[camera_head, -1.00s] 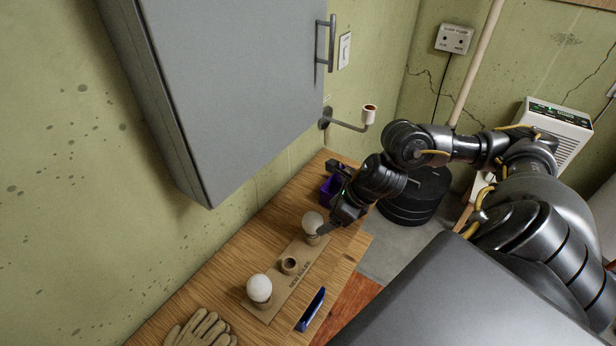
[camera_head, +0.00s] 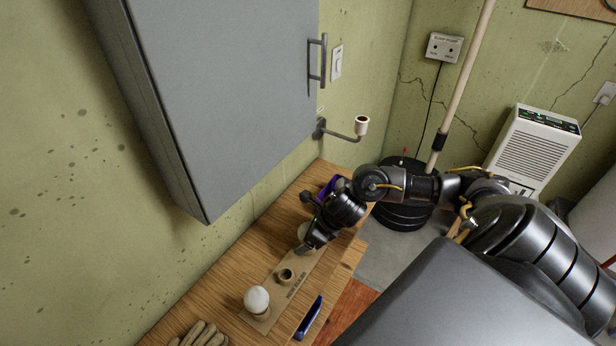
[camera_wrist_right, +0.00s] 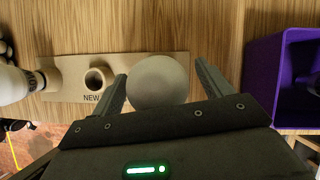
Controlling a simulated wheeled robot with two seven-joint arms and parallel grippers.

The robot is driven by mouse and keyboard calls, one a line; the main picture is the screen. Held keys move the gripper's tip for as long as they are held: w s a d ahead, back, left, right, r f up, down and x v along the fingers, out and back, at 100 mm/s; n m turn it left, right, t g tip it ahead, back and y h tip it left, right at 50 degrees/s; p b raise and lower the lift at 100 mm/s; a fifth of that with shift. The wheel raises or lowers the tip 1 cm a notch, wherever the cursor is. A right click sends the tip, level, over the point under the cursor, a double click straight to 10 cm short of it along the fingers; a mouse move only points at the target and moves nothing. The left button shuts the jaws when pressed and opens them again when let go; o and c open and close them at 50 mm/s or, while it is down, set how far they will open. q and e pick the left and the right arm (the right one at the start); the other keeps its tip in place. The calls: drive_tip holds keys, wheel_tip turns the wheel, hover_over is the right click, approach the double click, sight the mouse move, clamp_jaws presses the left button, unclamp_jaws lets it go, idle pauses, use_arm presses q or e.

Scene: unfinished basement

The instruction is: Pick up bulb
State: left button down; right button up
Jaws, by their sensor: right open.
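A cardboard holder (camera_head: 272,304) labelled NEW BULBS lies on the wooden bench. One white bulb (camera_head: 257,299) stands in its near end, and the middle hole (camera_head: 286,275) is empty. A second round bulb (camera_wrist_right: 158,82) stands at the far end. My right gripper (camera_head: 306,246) is over that far bulb and largely hides it in the head view. In the right wrist view the open fingers (camera_wrist_right: 160,76) are on either side of the bulb's globe, with narrow gaps visible. The bulb's base is hidden beneath it. My left gripper is not in view.
A purple bin (camera_wrist_right: 281,75) stands beside the far bulb. A blue object (camera_head: 309,317) lies at the bench's front edge and a glove (camera_head: 200,335) lies near. A grey cabinet (camera_head: 220,100) overhangs the bench, and an empty lamp socket (camera_head: 361,125) sticks out from the wall.

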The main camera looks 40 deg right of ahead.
drive_tip(key=c, duration=1)
drive_tip(key=shift+c, duration=0.2)
drive_tip(key=shift+r, duration=0.2)
